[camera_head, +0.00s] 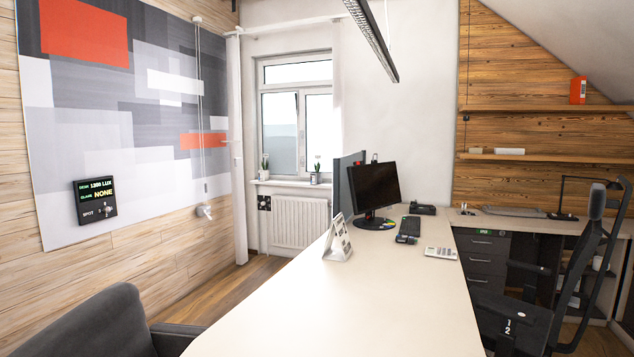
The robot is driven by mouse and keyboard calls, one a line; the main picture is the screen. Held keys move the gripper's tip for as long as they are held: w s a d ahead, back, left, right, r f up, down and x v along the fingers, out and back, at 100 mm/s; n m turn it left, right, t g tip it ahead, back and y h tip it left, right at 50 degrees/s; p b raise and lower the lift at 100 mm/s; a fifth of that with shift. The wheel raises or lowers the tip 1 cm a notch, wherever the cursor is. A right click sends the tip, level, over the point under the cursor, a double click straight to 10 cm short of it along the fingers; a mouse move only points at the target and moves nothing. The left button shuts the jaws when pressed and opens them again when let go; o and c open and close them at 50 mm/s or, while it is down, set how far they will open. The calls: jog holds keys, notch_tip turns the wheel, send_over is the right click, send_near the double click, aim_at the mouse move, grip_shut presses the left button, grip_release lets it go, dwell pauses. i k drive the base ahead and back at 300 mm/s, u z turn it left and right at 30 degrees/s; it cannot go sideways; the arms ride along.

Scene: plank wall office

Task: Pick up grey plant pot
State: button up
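Two small potted plants stand upright on the windowsill at the back of the room. The right one is in a pot that looks grey (315,179), with a short green plant in it. The left one is in a paler pot (264,175) with a taller, narrow plant. Both are small and far off, so their exact colours are hard to tell. My gripper is not in view, and nothing shows of my arm.
A long pale desk (330,310) runs from the front toward the window, with a monitor (374,187) and a desk calendar (338,238) on it. A dark chair (90,325) stands front left, an office chair (530,315) right. Wooden floor (215,290) shows between wall and desk.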

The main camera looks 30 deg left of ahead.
aim_at(314, 178)
jog(key=u, duration=3.25)
jog(key=i, duration=3.75)
jog(key=z, duration=0.05)
